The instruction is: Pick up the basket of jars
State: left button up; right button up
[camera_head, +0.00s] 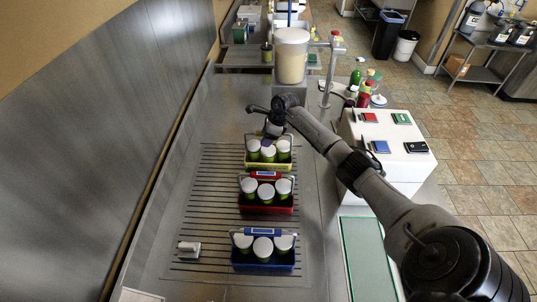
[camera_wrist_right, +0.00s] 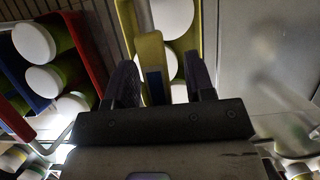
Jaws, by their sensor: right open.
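Three small baskets of white-lidded green jars stand in a row on the ribbed steel counter: a yellow basket (camera_head: 268,166) farthest, a red basket (camera_head: 266,209) in the middle and a blue basket (camera_head: 263,267) nearest. My right gripper (camera_head: 271,130) is over the far side of the yellow basket. In the right wrist view the open fingers of the right gripper (camera_wrist_right: 163,82) stand either side of the yellow handle (camera_wrist_right: 150,50), which lies closer to one finger. I cannot tell whether they touch it. The red basket's jars (camera_wrist_right: 45,78) show at left. My left gripper is not in view.
A large pale bucket (camera_head: 291,60) stands behind the baskets. A white box with colored pads (camera_head: 395,150) stands to the right, under my right arm. A small white item (camera_head: 188,248) lies left of the blue basket. A grey wall (camera_head: 80,130) bounds the left.

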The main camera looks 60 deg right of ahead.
jog(key=shift+f, duration=0.15)
dwell(0.5)
grip_shut()
dwell(1.2)
